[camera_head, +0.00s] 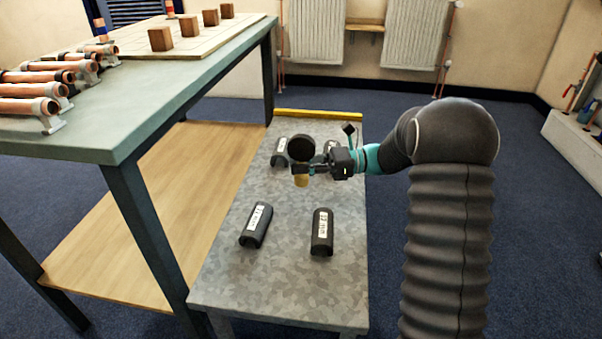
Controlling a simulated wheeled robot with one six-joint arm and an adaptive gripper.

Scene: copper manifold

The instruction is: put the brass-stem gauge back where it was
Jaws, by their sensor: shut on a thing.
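The gauge (301,149) shows as a dark round dial, with a short brass stem (300,181) pointing down below it. My gripper (308,170) reaches in from the right and is shut on the gauge just under the dial. It holds the gauge upright over the far half of the grey metal bench (285,272). I cannot tell how far the stem's lower end is above the bench top. The dial's face is too dark to read.
Black half-round pieces with white labels lie on the bench: one near left (256,225), one near right (322,232), and others farther back, partly hidden by my gripper and the gauge. A green table (190,80) at left carries copper pipes (30,92) and wooden blocks (160,39).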

